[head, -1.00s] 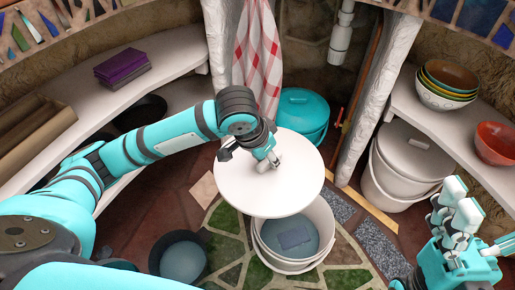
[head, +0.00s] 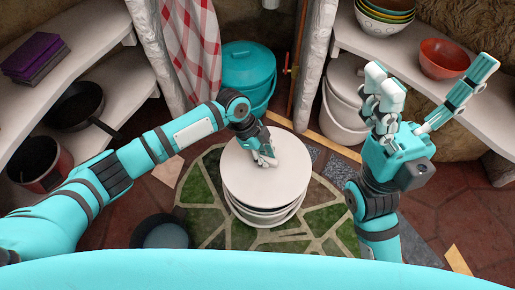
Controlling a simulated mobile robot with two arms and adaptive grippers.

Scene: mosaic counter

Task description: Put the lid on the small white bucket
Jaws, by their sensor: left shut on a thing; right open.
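The round white lid (head: 260,186) is flat over the small white bucket (head: 264,219) in the head view. It covers the bucket's opening, and the bucket's rim and wall show below the lid's front edge. I cannot tell whether the lid rests on the rim or is just above it. My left gripper (head: 266,158) is shut on the lid near its back, and its fingers hide the grip point. My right gripper (head: 428,82) is open and empty, raised at the right, well apart from the lid and bucket.
A teal lidded bucket (head: 247,68) stands behind, and a larger white lidded bucket (head: 342,112) stands at the right under a shelf with bowls. A dark bucket (head: 163,235) is at front left. Pans (head: 80,104) sit on the left shelf.

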